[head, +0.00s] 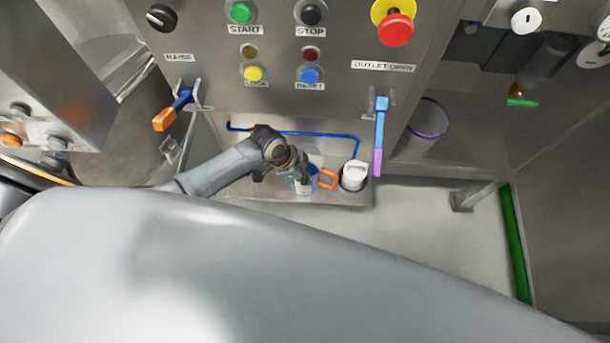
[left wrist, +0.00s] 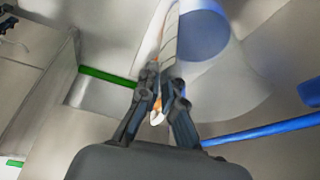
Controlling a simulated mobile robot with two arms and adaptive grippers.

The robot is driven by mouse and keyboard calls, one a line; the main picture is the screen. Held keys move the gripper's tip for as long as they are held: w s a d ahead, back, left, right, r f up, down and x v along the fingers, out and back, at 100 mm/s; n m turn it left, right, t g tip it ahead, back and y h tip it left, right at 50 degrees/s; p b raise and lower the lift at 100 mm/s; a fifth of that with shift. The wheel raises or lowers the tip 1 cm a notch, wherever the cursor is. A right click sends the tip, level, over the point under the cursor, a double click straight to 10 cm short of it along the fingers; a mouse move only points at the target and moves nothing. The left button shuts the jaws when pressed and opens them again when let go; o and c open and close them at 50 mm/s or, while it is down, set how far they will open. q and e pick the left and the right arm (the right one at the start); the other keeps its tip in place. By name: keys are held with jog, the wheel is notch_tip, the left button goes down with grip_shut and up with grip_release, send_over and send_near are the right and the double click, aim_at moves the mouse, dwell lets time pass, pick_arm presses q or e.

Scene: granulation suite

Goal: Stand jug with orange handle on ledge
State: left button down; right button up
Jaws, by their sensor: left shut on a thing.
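The jug with the orange handle (head: 330,180) is a clear vessel, partly hidden by my left gripper (head: 300,178) in the head view. It appears over the grey ledge (head: 240,187) below the control panel. I cannot tell whether its base touches the ledge. In the left wrist view my left gripper (left wrist: 163,98) is shut, with a bit of orange between its fingers. The pale, see-through jug (left wrist: 235,75) fills the space beyond the fingers, with a blue round area showing in it. My right gripper is in neither view.
A white-lidded container (head: 354,175) stands at the ledge's right end, close to the orange handle. A blue rail (head: 300,133) runs along the back of the ledge. A blue and purple lever (head: 379,135) hangs just right of it. An orange-tipped lever (head: 165,119) is at left.

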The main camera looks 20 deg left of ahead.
pick_arm(q)
jog(key=shift+r, duration=0.1)
jog(key=c, duration=1.5)
grip_release()
jog(key=shift+f, duration=0.2)
jog(key=v, duration=1.2)
jog(key=shift+r, duration=0.2)
jog(key=shift+d, duration=0.1)
